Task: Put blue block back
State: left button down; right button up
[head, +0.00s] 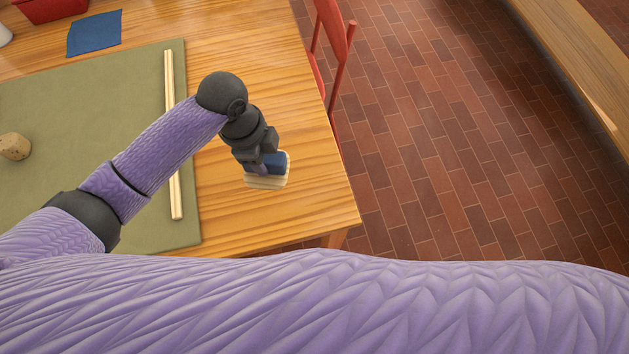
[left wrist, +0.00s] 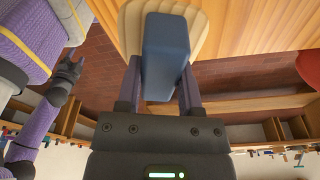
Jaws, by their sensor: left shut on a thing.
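The blue block (head: 278,160) is between the fingers of my left gripper (head: 262,167), near the table's right corner. In the left wrist view the blue block (left wrist: 166,55) stands between the two fingers of my left gripper (left wrist: 158,95), which is shut on it. A pale wooden piece with rounded edges (head: 266,183) is at the block's lower end. It also shows behind the block in the left wrist view (left wrist: 200,30); I cannot tell whether they touch. My right gripper (left wrist: 68,72) shows small and dark in the left wrist view, its jaws unclear.
A green mat (head: 90,110) lies on the wooden table (head: 300,195), with a pale wooden strip (head: 174,140) along its right side. A cork-like cylinder (head: 14,146) sits on the mat. A blue cloth (head: 95,34) lies behind. A red chair (head: 334,45) stands at the table's right edge.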

aim_at(276, 182)
pick_arm(q)
jog(key=shift+s+d+f+b, duration=0.15)
jog(key=shift+d+f+b, duration=0.15)
jog(key=shift+d+f, duration=0.25)
jog(key=shift+s+d+f+b, duration=0.1)
jog(key=shift+d+f+b, duration=0.2)
jog(key=shift+f, duration=0.3)
jog(key=f+b, duration=0.1)
jog(key=f, duration=0.3)
jog(key=f+b, duration=0.2)
jog(key=f, duration=0.1)
jog(key=shift+a+f, duration=0.2)
jog(key=shift+f, duration=0.2)
jog(key=shift+r, duration=0.1)
jog(key=shift+c, duration=1.2)
grip_release()
